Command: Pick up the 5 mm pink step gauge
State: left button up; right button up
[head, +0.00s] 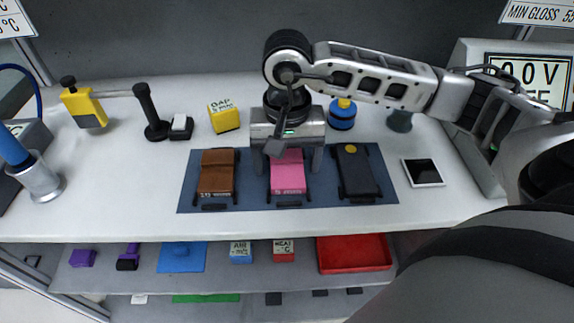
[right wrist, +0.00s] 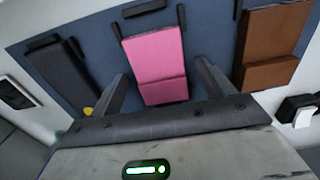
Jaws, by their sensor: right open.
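The pink step gauge (head: 288,178) lies on the blue-grey mat (head: 250,199) between a brown gauge (head: 217,174) and a black gauge (head: 356,171). In the right wrist view the pink gauge (right wrist: 157,60) shows a step line across its lower part. My right gripper (head: 287,168) is open over the far end of the pink gauge, with one finger on either side of it. In the right wrist view the open fingers (right wrist: 161,88) straddle its near end, with a gap on each side. My left gripper is not in view.
A yellow gap block (head: 224,116) and a blue round container (head: 342,114) stand behind the mat. A shelf below holds a red tray (head: 355,254) and small blocks. The bench front is clear.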

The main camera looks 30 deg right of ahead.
jog(key=shift+f, duration=0.15)
jog(key=c, duration=1.1)
